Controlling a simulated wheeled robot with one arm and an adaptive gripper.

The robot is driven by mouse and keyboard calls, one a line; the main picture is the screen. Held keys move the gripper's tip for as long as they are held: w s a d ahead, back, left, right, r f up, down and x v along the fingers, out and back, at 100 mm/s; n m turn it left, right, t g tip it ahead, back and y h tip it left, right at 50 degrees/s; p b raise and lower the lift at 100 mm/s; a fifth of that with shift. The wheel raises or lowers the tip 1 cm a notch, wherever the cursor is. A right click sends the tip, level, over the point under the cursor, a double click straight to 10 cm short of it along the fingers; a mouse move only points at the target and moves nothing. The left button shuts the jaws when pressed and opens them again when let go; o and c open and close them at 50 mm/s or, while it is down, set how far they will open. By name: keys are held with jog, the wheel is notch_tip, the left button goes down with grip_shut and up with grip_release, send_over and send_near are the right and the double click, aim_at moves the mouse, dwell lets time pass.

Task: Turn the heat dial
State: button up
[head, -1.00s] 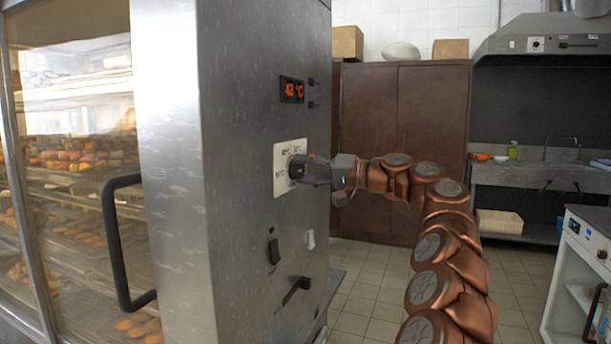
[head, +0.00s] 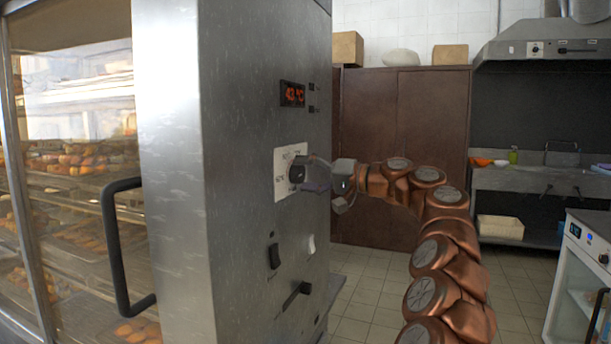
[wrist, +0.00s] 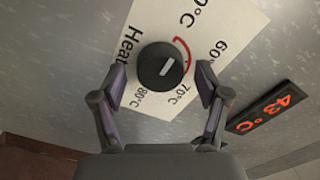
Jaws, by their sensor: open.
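The heat dial (head: 297,173) is a round black knob on a white label plate on the steel cabinet's side panel. In the wrist view the dial (wrist: 160,66) has a white pointer mark, with a red arc beside it and 60, 70 and 80°C printed around. My gripper (head: 309,173) is open in front of the dial. In the wrist view the fingers of my gripper (wrist: 161,78) stand apart on either side of the dial, with gaps to it. Nothing is held.
A red display (head: 292,94) reading 43°C sits above the dial. A black switch (head: 274,254), a white switch (head: 311,244) and a lever (head: 297,295) are below. A black door handle (head: 112,245) sticks out at left. Brown cupboards (head: 400,140) stand behind my arm.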

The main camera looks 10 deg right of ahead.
jog(key=shift+d, duration=0.1)
jog(key=v, duration=1.2)
dwell(0.4)
